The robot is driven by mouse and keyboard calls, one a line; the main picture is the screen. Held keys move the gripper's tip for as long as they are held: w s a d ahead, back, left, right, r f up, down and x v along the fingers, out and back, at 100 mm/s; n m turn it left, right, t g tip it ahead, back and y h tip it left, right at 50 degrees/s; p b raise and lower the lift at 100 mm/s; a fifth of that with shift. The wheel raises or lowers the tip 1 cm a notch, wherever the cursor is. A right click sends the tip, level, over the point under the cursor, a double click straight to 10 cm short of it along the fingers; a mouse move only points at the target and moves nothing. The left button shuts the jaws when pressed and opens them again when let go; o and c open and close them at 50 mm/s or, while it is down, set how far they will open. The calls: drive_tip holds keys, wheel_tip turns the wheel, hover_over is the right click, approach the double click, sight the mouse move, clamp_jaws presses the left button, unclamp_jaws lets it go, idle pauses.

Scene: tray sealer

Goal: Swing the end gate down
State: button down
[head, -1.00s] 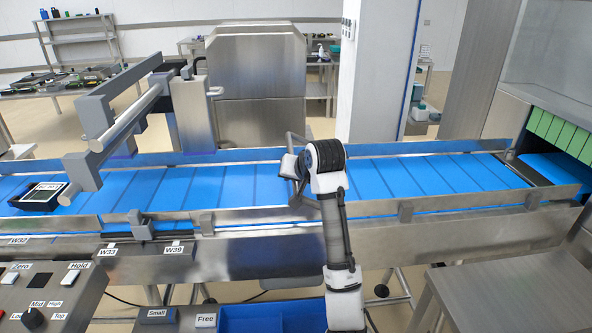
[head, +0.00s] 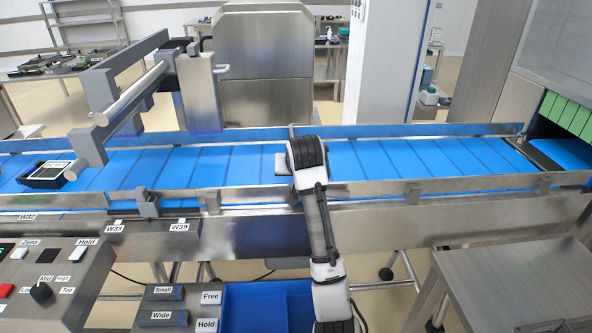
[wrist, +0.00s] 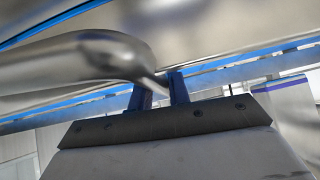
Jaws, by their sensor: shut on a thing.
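My gripper (wrist: 163,92) is shut on the tapered end of a shiny bent metal tube (wrist: 85,62) in the wrist view. The tube comes in from the left and is blurred; I cannot tell for sure whether it belongs to the end gate. In the head view my wrist is above the middle of the blue conveyor belt (head: 390,158), and it hides the fingers and most of what they hold. No end gate can be clearly made out in the head view.
Metal side rails run along the belt, the near rail (head: 372,192) below my wrist. A grey frame with a roller (head: 130,100) overhangs the belt at left, near a black tray (head: 46,175). A control panel (head: 50,275) is at lower left, a steel table (head: 500,285) at lower right.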

drive_tip(key=shift+f, duration=0.1)
drive_tip(key=c, duration=1.3)
unclamp_jaws()
drive_tip(key=v, duration=1.3)
drive_tip(key=shift+w+d+p, duration=0.15)
drive_tip(key=shift+w+p, duration=0.05)
drive_tip(key=shift+p, duration=0.1)
drive_tip(key=shift+s+r+p, duration=0.35)
drive_tip(key=shift+s, duration=0.15)
